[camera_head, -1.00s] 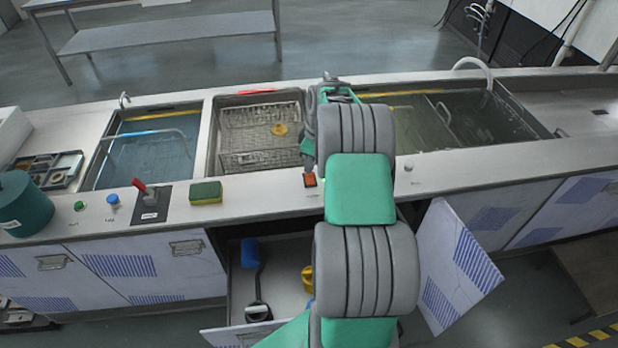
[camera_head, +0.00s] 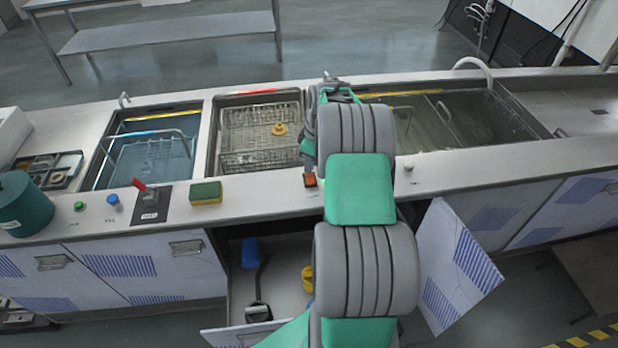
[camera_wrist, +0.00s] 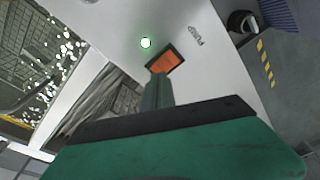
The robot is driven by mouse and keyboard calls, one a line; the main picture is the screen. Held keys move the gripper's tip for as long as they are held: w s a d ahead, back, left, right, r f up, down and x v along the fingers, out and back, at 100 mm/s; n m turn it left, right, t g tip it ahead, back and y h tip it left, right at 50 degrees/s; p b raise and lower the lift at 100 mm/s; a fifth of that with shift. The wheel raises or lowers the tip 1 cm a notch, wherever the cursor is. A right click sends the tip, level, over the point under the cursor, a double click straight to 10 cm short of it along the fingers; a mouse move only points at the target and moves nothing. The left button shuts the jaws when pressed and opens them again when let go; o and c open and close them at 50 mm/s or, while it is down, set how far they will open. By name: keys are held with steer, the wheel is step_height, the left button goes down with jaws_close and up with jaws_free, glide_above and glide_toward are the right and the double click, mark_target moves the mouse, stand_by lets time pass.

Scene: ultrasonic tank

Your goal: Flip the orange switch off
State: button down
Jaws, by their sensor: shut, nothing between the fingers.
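The orange switch (camera_head: 310,180) is a small orange rocker in a dark frame on the counter's front strip, just left of my arm in the head view. In the wrist view the orange switch (camera_wrist: 164,62) is near the upper middle, with a lit green lamp (camera_wrist: 145,43) beside it and a small printed label (camera_wrist: 195,36) on its other side. My gripper (camera_wrist: 159,80) is shut and empty, its fingertips at the near edge of the switch. I cannot tell whether they touch it.
A yellow-green sponge (camera_head: 206,193), a red-handled lever (camera_head: 140,187) and green and blue buttons (camera_head: 113,201) stand left on the counter. Water tanks (camera_head: 145,160) and a basket (camera_head: 255,130) lie behind. Below, an open cabinet door (camera_head: 455,265) juts out right.

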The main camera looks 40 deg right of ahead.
steer(key=shift+f+b, duration=0.7)
steer(key=shift+f, duration=0.2)
stand_by(0.4)
steer(key=shift+r+p, duration=1.8)
steer(key=shift+r, duration=1.8)
